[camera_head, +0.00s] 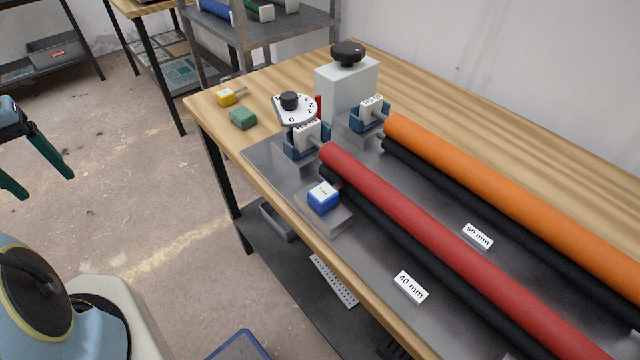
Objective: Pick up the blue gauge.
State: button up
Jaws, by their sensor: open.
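The blue gauge (323,197) is a small blue block with a white label on top. It sits on a grey raised pad (334,219) near the front edge of the metal plate, beside the left end of the lower black roller. My gripper (40,165) is at the far left of the head view, with two dark green fingers apart and nothing visible between them. It hangs over the floor, well away from the table and the gauge. Part of it is cut off by the picture edge.
A red roller (450,240) and an orange roller (500,185) run right of the gauge on the plate. A dial (295,108) and a grey box with a black knob (347,85) stand behind. A yellow block (230,97) and green block (243,118) lie on the wooden table's left end.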

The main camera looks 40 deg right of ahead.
aim_at(324, 196)
jog(key=j+z, duration=0.1)
jog(key=z, duration=0.3)
jog(key=j+z, duration=0.15)
jog(key=z, duration=0.25)
jog(key=j+z, duration=0.15)
jog(key=z, duration=0.2)
jog(key=j+z, duration=0.15)
jog(key=z, duration=0.25)
